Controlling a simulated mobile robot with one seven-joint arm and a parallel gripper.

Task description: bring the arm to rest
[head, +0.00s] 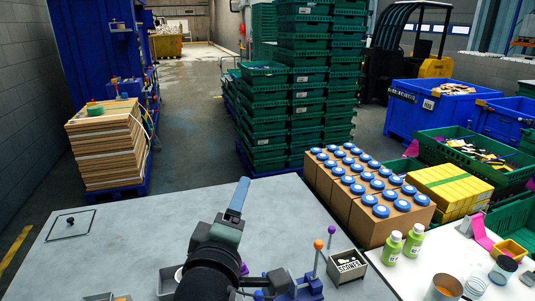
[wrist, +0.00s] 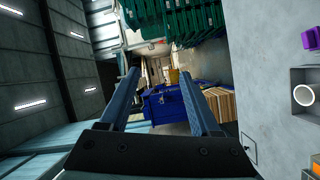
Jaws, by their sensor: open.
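My gripper (head: 238,196) is raised above the grey table (head: 130,245) in the head view and points away toward the far side of the room. In the wrist view my gripper (wrist: 158,88) has its two fingers apart with nothing between them. Beyond the fingers, at a distance, a blue container (wrist: 165,104) and stacked boards show. My arm hides part of the table's front middle.
Green bottles (head: 413,242) and brown boxes with blue lids (head: 370,215) stand further right. The table's left is mostly clear.

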